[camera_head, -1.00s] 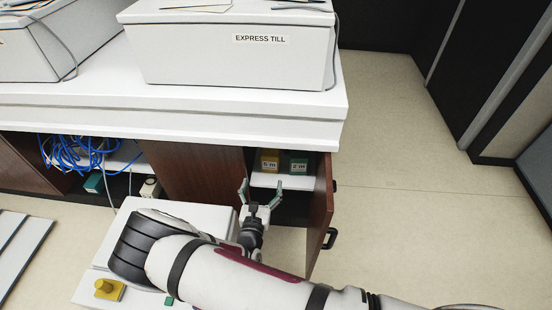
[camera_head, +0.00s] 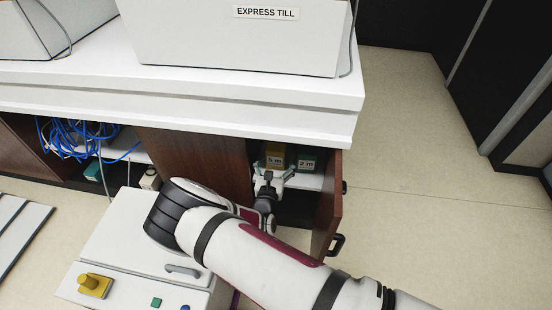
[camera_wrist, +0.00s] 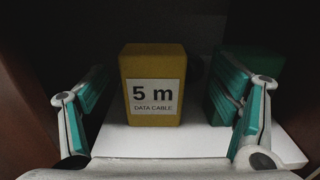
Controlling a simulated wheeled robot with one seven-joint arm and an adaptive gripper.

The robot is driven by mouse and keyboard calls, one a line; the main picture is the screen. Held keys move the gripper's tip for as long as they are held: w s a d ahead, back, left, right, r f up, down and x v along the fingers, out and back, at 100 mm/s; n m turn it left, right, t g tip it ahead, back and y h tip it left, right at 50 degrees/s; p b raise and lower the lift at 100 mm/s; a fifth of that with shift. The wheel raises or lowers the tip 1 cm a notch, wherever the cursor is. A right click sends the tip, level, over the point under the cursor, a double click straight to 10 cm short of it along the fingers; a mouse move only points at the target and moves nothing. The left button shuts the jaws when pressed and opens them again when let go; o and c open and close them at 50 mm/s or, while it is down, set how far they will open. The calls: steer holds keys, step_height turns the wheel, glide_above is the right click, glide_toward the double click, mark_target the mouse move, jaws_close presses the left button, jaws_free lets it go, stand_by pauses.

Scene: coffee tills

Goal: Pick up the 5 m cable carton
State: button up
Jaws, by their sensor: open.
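The yellow 5 m cable carton (camera_wrist: 152,62) stands upright on a white shelf (camera_wrist: 190,145) inside the cupboard, its "5 m DATA CABLE" label facing the wrist camera. It also shows in the head view (camera_head: 275,155), its lower part hidden by my gripper. My gripper (camera_wrist: 165,95) is open and empty in the wrist view, its teal-padded fingers spread to either side of the carton and nearer the camera. In the head view my gripper (camera_head: 274,172) is at the cupboard opening, in front of the carton. I see no contact with the carton.
A green 2 m carton (camera_head: 307,160) stands just right of the yellow one, partly behind my right finger in the wrist view. The open cupboard door (camera_head: 331,205) is at the right. The counter (camera_head: 200,108) overhangs above. Blue cables (camera_head: 75,138) lie in the left compartment.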

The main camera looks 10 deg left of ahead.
mark_target(275, 154)
steer(key=w+b, duration=0.1)
steer(key=w, duration=0.2)
steer(key=w+b, duration=0.1)
steer(key=shift+w+a+f+b, duration=0.1)
steer(key=shift+w+a+b, duration=0.1)
steer(key=shift+a+b, duration=0.1)
steer(key=shift+w, duration=0.4)
steer(key=c, duration=1.3)
